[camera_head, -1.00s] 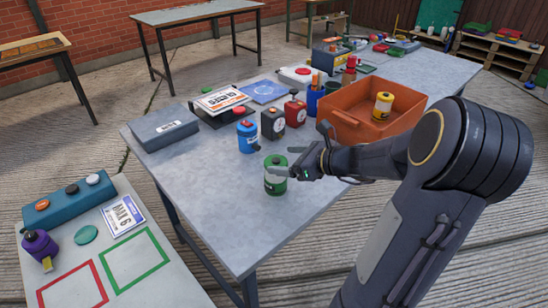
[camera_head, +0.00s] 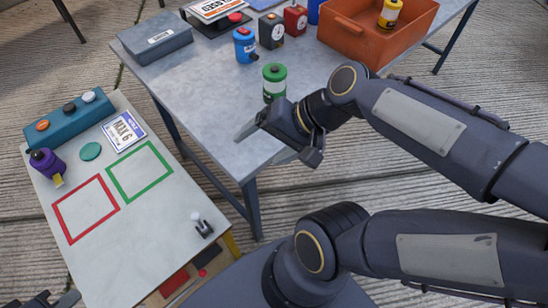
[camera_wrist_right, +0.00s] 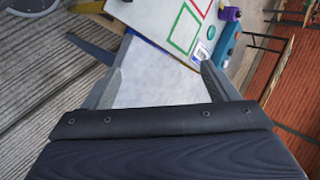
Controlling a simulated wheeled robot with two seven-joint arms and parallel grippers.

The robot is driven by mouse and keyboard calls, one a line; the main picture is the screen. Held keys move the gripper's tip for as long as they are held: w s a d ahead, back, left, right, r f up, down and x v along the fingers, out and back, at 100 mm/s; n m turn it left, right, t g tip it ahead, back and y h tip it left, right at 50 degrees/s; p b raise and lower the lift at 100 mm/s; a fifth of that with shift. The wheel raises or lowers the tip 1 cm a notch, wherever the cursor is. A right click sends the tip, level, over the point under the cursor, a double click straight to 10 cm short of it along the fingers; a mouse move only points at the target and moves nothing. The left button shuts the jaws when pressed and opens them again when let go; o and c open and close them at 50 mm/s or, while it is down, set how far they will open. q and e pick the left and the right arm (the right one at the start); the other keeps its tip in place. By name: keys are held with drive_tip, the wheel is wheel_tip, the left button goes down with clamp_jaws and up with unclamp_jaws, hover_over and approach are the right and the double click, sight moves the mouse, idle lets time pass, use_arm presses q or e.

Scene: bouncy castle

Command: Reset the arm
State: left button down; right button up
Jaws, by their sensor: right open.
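My right gripper (camera_head: 260,148) is open and empty over the near edge of the grey metal table (camera_head: 200,95). In the right wrist view the fingers of my right gripper (camera_wrist_right: 160,83) are spread wide, with only bare tabletop (camera_wrist_right: 150,75) between them. A green canister with a white band (camera_head: 274,80) stands upright on the table, just beyond the gripper and apart from it; its lower part is partly hidden. My left gripper (camera_head: 42,300) shows only as dark parts at the bottom left edge, too cut off to judge.
A blue canister (camera_head: 245,45), black and red canisters and an orange bin (camera_head: 350,28) with a yellow canister stand farther back. A pale side table (camera_head: 150,220) at left has red and green outlined squares, a purple object (camera_head: 46,163) and a button box (camera_head: 70,120).

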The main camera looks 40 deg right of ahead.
drive_tip(key=s+n, duration=0.1)
drive_tip(key=n, duration=0.1)
drive_tip(key=s+f+n+h, duration=0.1)
drive_tip(key=n, duration=0.2)
drive_tip(key=s+f+n+h, duration=0.1)
drive_tip(key=n, duration=0.1)
drive_tip(key=shift+s+a, duration=0.2)
drive_tip(key=shift+a, duration=0.15)
